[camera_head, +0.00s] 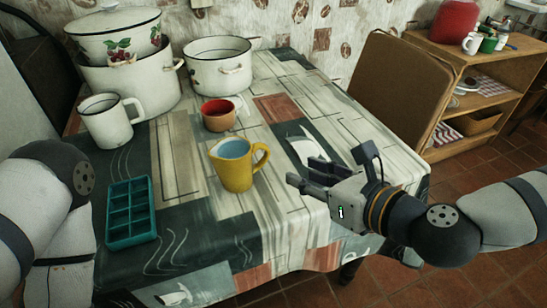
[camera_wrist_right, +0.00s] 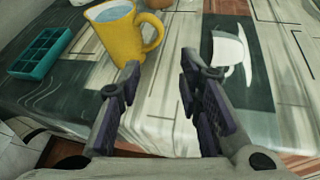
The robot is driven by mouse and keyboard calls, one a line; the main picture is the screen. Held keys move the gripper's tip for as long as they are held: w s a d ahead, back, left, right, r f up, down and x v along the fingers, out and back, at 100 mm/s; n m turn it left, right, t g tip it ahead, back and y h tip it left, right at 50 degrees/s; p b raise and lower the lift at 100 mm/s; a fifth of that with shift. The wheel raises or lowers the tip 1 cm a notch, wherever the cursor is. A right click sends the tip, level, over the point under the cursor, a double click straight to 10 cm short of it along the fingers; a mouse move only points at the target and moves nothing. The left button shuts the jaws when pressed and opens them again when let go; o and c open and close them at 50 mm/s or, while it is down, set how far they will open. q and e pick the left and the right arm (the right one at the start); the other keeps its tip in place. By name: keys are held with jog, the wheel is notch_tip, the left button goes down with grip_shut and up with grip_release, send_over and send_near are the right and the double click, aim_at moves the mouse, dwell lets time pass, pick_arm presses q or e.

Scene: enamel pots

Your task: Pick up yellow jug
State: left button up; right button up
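The yellow jug (camera_head: 236,170) stands upright near the middle of the table, its handle turned to the right and its inside pale blue. My right gripper (camera_head: 304,174) is to the right of the jug, over the table, with its fingers pointing left toward it. In the right wrist view, the jug (camera_wrist_right: 117,34) is at the upper left, beyond the fingers. The right gripper (camera_wrist_right: 158,80) is open, with nothing between its fingers and a gap to the jug. My left arm shows at the left edge of the head view; its gripper is out of view.
A red-orange cup (camera_head: 218,120) stands just behind the jug. A teal compartment tray (camera_head: 131,238) lies to its left. A white mug (camera_head: 106,130), a white pot (camera_head: 217,78) and stacked enamel pots (camera_head: 130,92) stand at the back.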

aim_at(268, 156)
jog(key=x, duration=1.1)
jog(key=shift+w+a+r+b, duration=0.15)
jog(key=shift+w+a+b, duration=0.05)
jog(key=shift+w+b, duration=0.1)
jog(key=shift+r, duration=0.1)
grip_shut()
